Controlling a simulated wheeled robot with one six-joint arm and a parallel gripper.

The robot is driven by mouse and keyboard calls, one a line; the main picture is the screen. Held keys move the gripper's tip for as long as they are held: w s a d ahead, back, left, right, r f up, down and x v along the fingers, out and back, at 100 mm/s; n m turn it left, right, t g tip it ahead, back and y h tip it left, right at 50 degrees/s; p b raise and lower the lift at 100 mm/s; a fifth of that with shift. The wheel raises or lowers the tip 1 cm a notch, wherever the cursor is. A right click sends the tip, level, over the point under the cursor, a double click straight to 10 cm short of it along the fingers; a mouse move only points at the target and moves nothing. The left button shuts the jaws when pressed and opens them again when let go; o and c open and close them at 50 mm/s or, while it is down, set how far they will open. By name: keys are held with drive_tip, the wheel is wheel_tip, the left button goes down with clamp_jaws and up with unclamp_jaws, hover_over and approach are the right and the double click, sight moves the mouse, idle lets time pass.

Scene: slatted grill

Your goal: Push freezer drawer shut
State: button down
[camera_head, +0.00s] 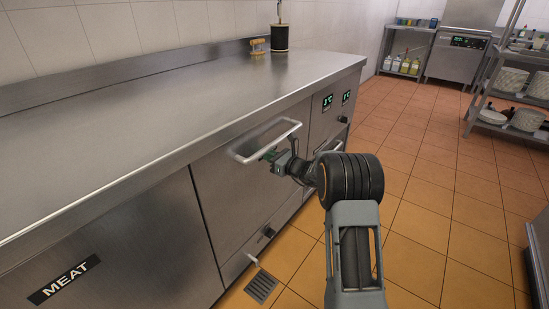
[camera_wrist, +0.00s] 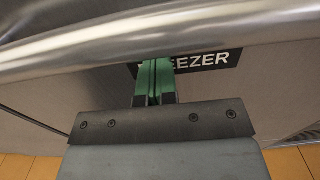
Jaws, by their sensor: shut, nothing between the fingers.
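The freezer drawer has a plain steel front (camera_head: 232,195) below the counter, right of the MEAT front. Its long bar handle (camera_head: 266,140) stands out from the panel and crosses the top of the wrist view (camera_wrist: 230,30). The black FREEZER label (camera_wrist: 215,60) shows behind the bar, its first letters hidden by my fingers. My gripper (camera_head: 268,155) is shut and empty at the handle. Its green fingers (camera_wrist: 153,78) point at the drawer front just below the bar. I cannot tell whether the tips touch. The front looks about flush with its neighbours; a small gap is hard to judge.
The steel counter (camera_head: 150,115) overhangs the drawers, with a black container (camera_head: 279,38) at its back. The tiled floor (camera_head: 440,200) is clear to the right. Shelves with plates (camera_head: 510,82) stand at far right.

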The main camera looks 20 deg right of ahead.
drive_tip(key=shift+w+a+r, duration=0.15)
drive_tip(key=shift+a+r, duration=0.05)
drive_tip(key=shift+r, duration=0.1)
drive_tip(key=shift+d, duration=0.1)
drive_tip(key=p+v, duration=0.2)
drive_tip(key=v, duration=1.2)
drive_tip(key=s+a+r+n+g+h+p, duration=0.1)
drive_tip(key=s+a+r+n+g+p, duration=1)
drive_tip(key=s+a+r+n+p, duration=0.45)
drive_tip(key=s+d+r+n+h+p, duration=0.2)
drive_tip(key=s+r+n+h+p, duration=0.3)
drive_tip(key=r+n+p, duration=0.1)
drive_tip(key=s+d+r+n+h+p, duration=0.3)
drive_tip(key=s+r+n+p, duration=0.3)
drive_tip(key=r, duration=0.3)
drive_tip(key=shift+s+d+r+n+h+p, duration=0.3)
drive_tip(key=shift+h+p, duration=0.3)
drive_tip(key=shift+h, duration=0.3)
